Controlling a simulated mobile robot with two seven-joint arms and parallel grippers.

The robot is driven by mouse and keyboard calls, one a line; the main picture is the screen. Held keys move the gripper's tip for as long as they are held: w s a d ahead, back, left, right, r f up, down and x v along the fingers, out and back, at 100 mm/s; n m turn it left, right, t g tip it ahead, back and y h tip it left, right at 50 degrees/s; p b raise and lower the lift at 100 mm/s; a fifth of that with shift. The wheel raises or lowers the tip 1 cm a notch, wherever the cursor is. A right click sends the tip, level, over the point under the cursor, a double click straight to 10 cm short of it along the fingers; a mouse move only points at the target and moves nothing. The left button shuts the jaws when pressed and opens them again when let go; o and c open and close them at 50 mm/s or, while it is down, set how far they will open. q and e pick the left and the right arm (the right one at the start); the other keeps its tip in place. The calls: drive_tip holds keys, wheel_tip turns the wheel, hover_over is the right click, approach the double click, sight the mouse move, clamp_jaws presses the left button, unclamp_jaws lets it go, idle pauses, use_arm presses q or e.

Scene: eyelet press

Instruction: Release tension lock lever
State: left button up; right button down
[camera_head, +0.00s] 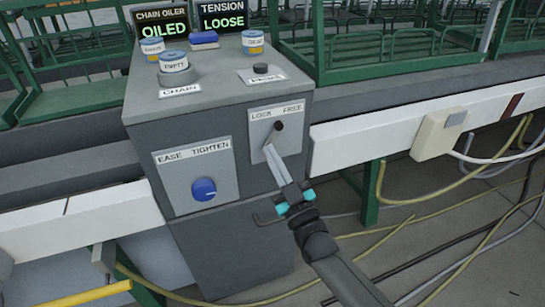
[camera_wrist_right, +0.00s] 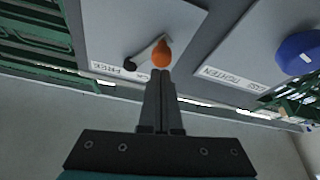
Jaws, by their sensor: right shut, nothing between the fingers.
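The lock lever panel (camera_head: 264,114), labelled LOCK FREE, is on the front of the grey machine box. In the right wrist view the lever has an orange knob (camera_wrist_right: 161,53) and a thin pale arm running from a dark end. In the head view a small dark round part of the lever (camera_head: 279,126) shows near the FREE side. My right gripper (camera_head: 268,148) is shut and empty, its fingertips just below the lever. In the wrist view its fingertips (camera_wrist_right: 160,73) are close to the orange knob; I cannot tell whether they touch. My left gripper is not in view.
A blue dial (camera_head: 203,190) on the EASE TIGHTEN panel is left of the lever. The TENSION display (camera_head: 222,17) reads LOOSE; the oiler display (camera_head: 161,24) reads OILED. Several small containers stand on the box top. A white rail (camera_head: 350,142) and hoses lie at right.

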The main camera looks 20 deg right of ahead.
drive_tip(key=shift+n, duration=0.3)
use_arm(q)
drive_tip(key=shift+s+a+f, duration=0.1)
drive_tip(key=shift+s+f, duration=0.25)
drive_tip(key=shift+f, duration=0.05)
use_arm(e)
drive_tip(key=shift+d+f+n+y, duration=0.1)
drive_tip(key=shift+d+n+y, duration=0.05)
drive_tip(key=shift+n+y, duration=0.2)
use_arm(q)
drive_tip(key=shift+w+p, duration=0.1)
drive_tip(key=shift+p, duration=0.25)
use_arm(e)
drive_tip(key=shift+n, duration=0.35)
